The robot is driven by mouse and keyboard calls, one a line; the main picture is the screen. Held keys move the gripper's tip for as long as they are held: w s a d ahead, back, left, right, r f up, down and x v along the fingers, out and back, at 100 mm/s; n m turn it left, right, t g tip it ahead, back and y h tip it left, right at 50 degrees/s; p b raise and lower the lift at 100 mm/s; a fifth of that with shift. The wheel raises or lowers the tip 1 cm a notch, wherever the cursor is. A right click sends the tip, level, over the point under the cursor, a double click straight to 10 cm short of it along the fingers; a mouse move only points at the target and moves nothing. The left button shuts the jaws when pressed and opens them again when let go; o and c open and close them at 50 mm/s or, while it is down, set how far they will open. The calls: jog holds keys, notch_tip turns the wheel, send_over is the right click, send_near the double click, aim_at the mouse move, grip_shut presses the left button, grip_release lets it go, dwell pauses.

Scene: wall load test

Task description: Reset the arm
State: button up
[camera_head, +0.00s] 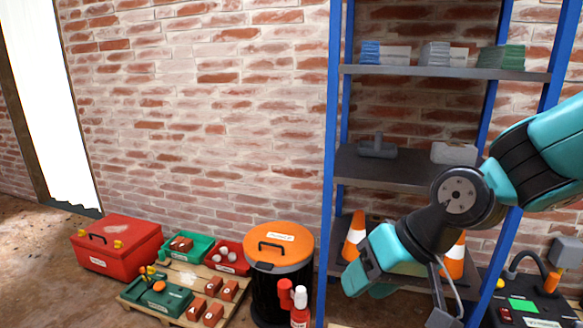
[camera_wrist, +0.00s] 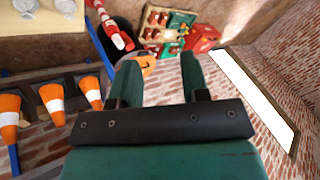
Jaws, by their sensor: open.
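My arm reaches in from the right in the head view, in front of the blue-posted shelf. My gripper (camera_head: 368,268) points down and to the left, beside the lower part of the shelf. In the wrist view, my gripper (camera_wrist: 160,75) shows two green fingers set well apart with nothing between them. The fingers stand clear of any object. The orange lid of the bin shows between and beyond the fingertips.
The shelf (camera_head: 440,72) holds several stacks and tools, with orange cones (camera_head: 355,235) low down. A black bin with an orange lid (camera_head: 279,246), a red toolbox (camera_head: 117,244) and a pallet (camera_head: 184,319) of green and red trays stand left. A brick wall is behind.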

jog(key=s+d+r+n+g+h+p, duration=0.1)
jog(key=s+d+r+n, duration=0.15)
jog(key=s, duration=0.45)
jog(key=s+d+r+n+g+h, duration=0.1)
jog(key=s+d+r+n, duration=0.15)
jog(key=s, duration=0.45)
notch_tip(320, 180, up, 21)
jog(key=a+m+p, duration=0.1)
jog(key=p, duration=2)
jog(key=shift+w, duration=0.35)
